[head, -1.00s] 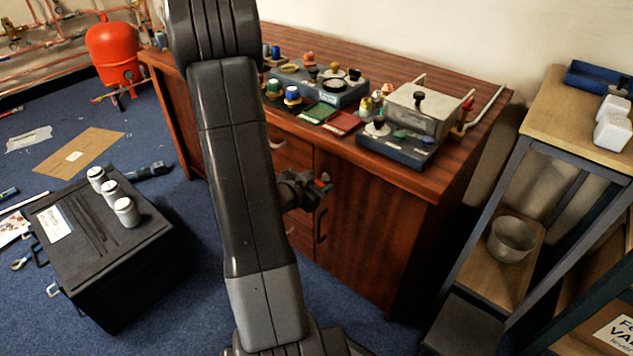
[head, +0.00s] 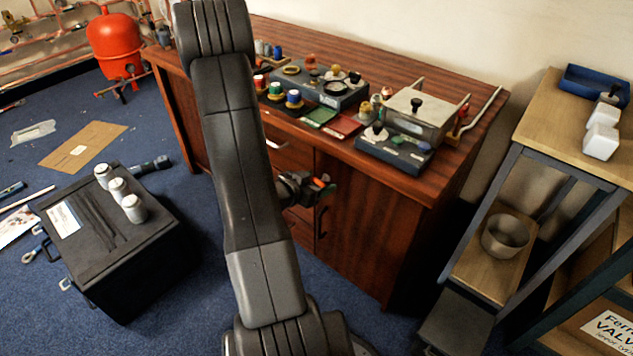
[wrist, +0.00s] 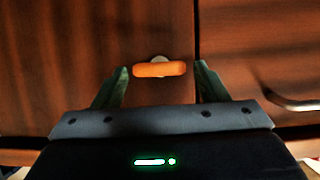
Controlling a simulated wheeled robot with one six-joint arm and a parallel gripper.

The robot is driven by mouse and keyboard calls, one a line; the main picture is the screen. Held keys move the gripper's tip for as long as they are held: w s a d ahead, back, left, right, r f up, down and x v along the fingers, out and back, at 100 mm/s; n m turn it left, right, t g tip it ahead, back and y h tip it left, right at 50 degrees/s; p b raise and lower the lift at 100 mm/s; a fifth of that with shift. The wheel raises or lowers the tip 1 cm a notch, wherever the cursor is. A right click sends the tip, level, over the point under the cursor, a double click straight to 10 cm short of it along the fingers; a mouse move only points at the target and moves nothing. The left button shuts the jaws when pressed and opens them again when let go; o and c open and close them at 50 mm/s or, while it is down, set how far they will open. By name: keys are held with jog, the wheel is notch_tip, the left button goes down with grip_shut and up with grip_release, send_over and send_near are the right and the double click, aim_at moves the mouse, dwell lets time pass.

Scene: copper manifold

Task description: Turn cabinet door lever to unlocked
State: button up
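The orange lever (wrist: 160,69) lies level on a pale round hub on the brown wooden cabinet door (wrist: 90,35), just left of a vertical seam in the wrist view. My gripper (wrist: 163,75) is open, with one greenish finger at each end of the lever. Small gaps show at both ends, so it does not look gripped. In the head view my gripper (head: 308,188) is at the cabinet front (head: 365,225), and a small patch of orange shows at its tip. My arm hides part of the cabinet there.
A dark bar handle (head: 321,222) is on the cabinet front close to my gripper; a curved metal handle (wrist: 290,103) shows at right in the wrist view. Fittings crowd the cabinet top (head: 400,75). A black crate (head: 110,255) stands left, a shelf unit (head: 470,215) right.

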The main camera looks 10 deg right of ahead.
jog(key=shift+a, duration=0.1)
jog(key=p+v, duration=0.3)
jog(key=v, duration=1)
jog(key=shift+s+a+r, duration=0.2)
jog(key=b+x, duration=0.3)
jog(key=x, duration=1.1)
jog(key=shift+s, duration=0.1)
